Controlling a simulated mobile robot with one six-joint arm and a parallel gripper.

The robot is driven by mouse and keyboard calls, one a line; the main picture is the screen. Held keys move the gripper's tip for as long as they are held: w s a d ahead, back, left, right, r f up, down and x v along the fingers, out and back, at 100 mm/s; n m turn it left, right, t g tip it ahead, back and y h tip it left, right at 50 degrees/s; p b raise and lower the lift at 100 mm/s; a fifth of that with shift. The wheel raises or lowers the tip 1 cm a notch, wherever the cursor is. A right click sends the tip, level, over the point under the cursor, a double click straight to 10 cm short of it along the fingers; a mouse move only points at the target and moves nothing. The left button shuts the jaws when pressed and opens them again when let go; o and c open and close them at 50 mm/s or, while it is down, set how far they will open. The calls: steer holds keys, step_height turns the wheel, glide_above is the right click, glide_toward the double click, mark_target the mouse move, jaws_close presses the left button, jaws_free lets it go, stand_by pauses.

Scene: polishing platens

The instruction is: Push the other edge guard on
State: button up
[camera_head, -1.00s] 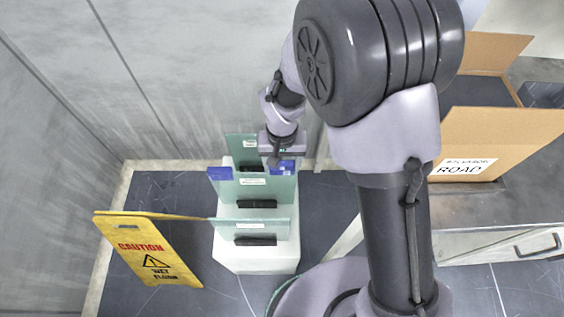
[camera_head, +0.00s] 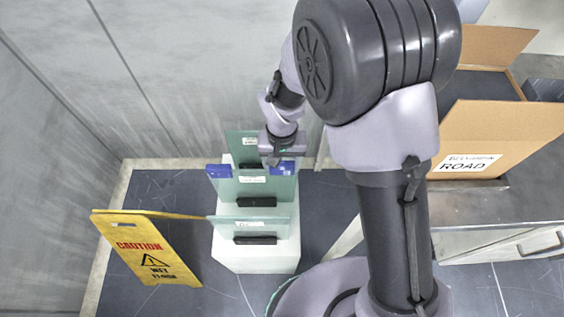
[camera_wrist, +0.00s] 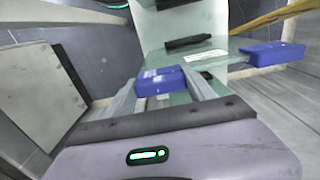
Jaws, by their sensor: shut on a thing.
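A greenish glass pane (camera_head: 254,190) stands upright in the middle of a white block (camera_head: 230,258). One blue edge guard (camera_head: 219,172) sits on its upper left corner; it also shows at the right in the wrist view (camera_wrist: 272,54). My gripper (camera_head: 281,162) is at the pane's upper right corner. It is shut on the other blue edge guard (camera_wrist: 158,82), which shows between the two fingers in the wrist view. This guard lies at the pane's corner; how far it is seated on the glass cannot be told.
Another pane (camera_head: 250,225) stands in front and one (camera_head: 240,143) behind, with dark holders (camera_head: 256,202) at their feet. A yellow caution sign (camera_head: 150,250) leans close at the left. A grey wall is behind. A cardboard box (camera_head: 500,125) stands on a bench at the right.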

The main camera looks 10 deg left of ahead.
steer(key=shift+f+b, duration=0.3)
steer(key=shift+f, duration=0.05)
stand_by(0.7)
steer(key=o, duration=1.4)
step_height(320, 180, up, 18)
steer(key=p, duration=0.7)
steer(key=shift+f+p, duration=0.2)
steer(key=shift+p, duration=0.1)
